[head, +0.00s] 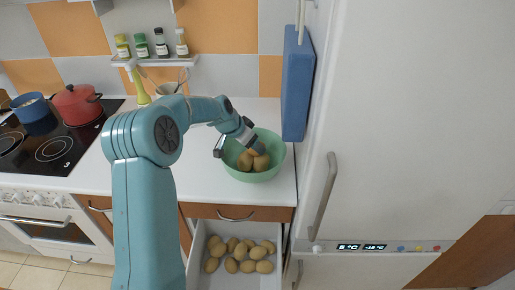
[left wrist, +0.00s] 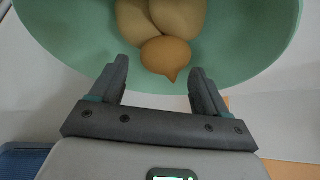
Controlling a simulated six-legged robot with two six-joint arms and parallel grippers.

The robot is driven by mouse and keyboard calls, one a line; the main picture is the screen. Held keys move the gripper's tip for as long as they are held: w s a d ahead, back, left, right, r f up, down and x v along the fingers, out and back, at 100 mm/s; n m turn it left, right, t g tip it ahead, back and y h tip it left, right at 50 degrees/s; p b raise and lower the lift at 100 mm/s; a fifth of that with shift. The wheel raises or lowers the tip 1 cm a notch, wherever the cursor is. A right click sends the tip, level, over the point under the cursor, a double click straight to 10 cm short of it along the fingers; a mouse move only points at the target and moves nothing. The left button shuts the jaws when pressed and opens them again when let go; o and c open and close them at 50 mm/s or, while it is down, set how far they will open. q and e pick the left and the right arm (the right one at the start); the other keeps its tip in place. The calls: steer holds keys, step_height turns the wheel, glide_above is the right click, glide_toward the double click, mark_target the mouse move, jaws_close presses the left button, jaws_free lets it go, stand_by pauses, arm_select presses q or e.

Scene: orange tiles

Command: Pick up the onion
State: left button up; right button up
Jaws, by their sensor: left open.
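A green bowl (head: 272,172) stands on the white counter, and its inside fills the upper left wrist view (left wrist: 60,30). An orange-brown onion (left wrist: 166,54) with a pointed tip lies in the bowl, its tip toward my gripper. Two pale potatoes (left wrist: 135,20) lie against its far side. In the head view I cannot surely tell the onion from the potatoes. My left gripper (head: 240,149) is over the bowl, open and empty. In the left wrist view its fingers (left wrist: 158,70) are apart on either side of the onion's near end. My right gripper is not in view.
An open drawer (head: 199,262) with several potatoes is below the counter. A blue board (head: 297,85) hangs beside the fridge (head: 400,120) right of the bowl. A stove with a red pot (head: 77,105) and a blue pot (head: 31,108) is at left. The counter's middle is clear.

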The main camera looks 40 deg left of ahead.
arm_select(q)
steer(key=p+x, duration=0.1)
steer(key=x, duration=0.2)
steer(key=shift+w+a+f, duration=0.15)
steer(key=shift+w+f, duration=0.1)
steer(key=shift+f, duration=0.05)
steer(key=shift+w+f, duration=0.2)
steer(key=shift+s+r, duration=0.1)
steer(key=shift+s, duration=0.15)
steer(key=c, duration=0.7)
